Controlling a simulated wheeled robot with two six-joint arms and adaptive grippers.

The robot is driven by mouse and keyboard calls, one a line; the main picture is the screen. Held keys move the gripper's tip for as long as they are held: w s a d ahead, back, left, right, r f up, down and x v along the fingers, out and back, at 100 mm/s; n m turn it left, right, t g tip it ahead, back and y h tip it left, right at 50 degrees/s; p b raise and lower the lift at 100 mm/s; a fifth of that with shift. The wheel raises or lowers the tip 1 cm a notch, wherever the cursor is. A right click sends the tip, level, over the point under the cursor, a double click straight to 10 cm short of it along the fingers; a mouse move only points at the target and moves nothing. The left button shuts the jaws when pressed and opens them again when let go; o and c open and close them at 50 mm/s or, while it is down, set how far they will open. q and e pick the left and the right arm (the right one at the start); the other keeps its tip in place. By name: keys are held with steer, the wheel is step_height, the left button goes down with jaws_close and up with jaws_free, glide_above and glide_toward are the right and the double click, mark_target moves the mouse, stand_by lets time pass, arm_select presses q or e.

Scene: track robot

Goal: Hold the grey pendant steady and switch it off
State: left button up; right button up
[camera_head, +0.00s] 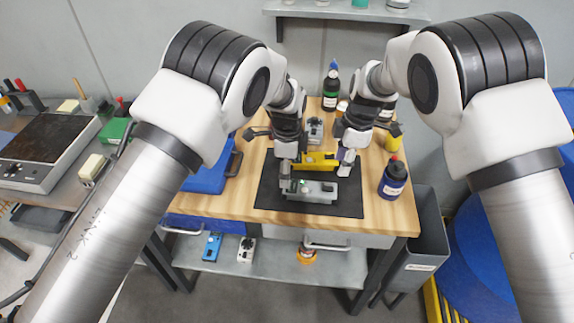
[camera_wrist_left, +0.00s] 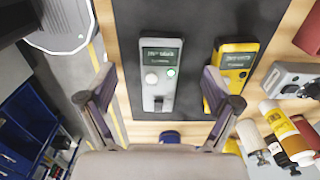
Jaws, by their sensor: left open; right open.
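The grey pendant (camera_head: 318,190) lies on the black mat (camera_head: 268,190), in front of a yellow pendant (camera_head: 325,158). In the left wrist view the grey pendant (camera_wrist_left: 163,52) shows a dark display, a pale round knob and a small lit green button. My left gripper (camera_head: 288,172) is open above the grey pendant. In its wrist view the gripper (camera_wrist_left: 158,88) has one finger on each side of the pendant, with gaps. The finger on the right partly covers the yellow pendant (camera_wrist_left: 240,60). My right gripper (camera_head: 347,160) is open near the yellow pendant's right end.
A dark blue bottle (camera_head: 394,180) stands right of the mat, with a yellow bottle (camera_head: 393,138) behind it. Another dark bottle (camera_head: 331,88) stands at the back. A blue tray (camera_head: 208,178) lies at the left. The mat's front strip is clear.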

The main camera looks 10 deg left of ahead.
arm_select(q)
step_height(320, 180, down, 6)
steer(key=shift+w+f, duration=0.15)
steer(key=shift+f, duration=0.25)
steer(key=shift+c, duration=0.3)
steer(key=c, duration=1.5)
steer(key=shift+c, duration=0.4)
arm_select(e)
steer(key=c, duration=0.4)
steer(key=shift+a+f+y, duration=0.15)
steer(key=shift+a+y, duration=0.15)
steer(key=shift+a, duration=0.05)
jaws_close()
steer(key=m+y, duration=0.2)
steer(key=y, duration=0.1)
glide_above(317, 188)
steer(key=d, duration=0.2)
steer(key=shift+d+f, duration=0.2)
steer(key=shift+f, duration=3.05)
